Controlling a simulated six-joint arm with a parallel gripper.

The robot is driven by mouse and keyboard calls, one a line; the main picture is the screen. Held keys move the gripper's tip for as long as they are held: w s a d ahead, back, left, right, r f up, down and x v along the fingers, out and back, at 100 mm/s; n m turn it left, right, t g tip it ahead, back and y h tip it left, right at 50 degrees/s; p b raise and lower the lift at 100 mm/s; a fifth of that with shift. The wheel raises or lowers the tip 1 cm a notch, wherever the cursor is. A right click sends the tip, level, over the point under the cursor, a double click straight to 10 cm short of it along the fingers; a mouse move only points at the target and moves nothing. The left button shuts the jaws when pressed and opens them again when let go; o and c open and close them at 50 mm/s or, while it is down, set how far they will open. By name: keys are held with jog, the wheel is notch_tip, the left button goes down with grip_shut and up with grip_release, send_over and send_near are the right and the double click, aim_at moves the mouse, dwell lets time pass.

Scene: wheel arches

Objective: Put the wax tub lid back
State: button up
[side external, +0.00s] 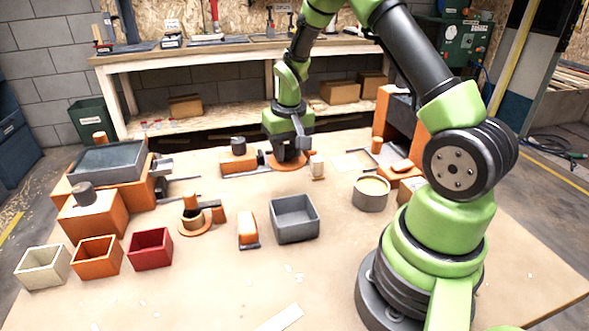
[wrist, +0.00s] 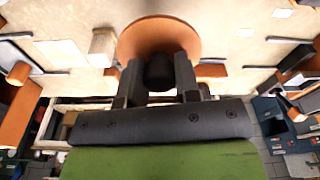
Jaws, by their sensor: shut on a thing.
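The wax tub lid is an orange disc with a dark knob; in the wrist view the lid (wrist: 160,32) is below my gripper (wrist: 158,72), whose fingers are shut on the knob. In the side external view my gripper (side external: 291,148) is at the back middle of the table, with the lid (side external: 290,162) under it. I cannot tell whether the lid touches the table. The wax tub (side external: 370,198) is a round grey tub, open, with pale wax inside. It stands on the table to the right of and nearer than my gripper.
A small white-topped block (side external: 317,166) stands just right of the lid. An orange block with a dark knob (side external: 238,158) is to its left. A grey square bin (side external: 295,222) is in front. Orange blocks (side external: 401,171) stand behind the tub. The table's front middle is mostly clear.

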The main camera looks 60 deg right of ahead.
jog(key=shift+r, duration=0.45)
jog(key=s+d+r+m, duration=0.2)
jog(key=s+d+r, duration=0.15)
jog(key=s, duration=0.55)
jog(key=s+d+r+m, duration=0.2)
jog(key=s+d, duration=0.2)
jog(key=s, duration=0.4)
jog(key=shift+s+a+f, duration=0.1)
jog(key=shift+s+f, duration=0.1)
jog(key=shift+f, duration=2.3)
jog(key=shift+s+a+f, duration=0.1)
jog(key=shift+s+f, duration=0.05)
jog(key=shift+f, duration=2.35)
jog(key=shift+f, duration=0.45)
jog(key=o, duration=0.9)
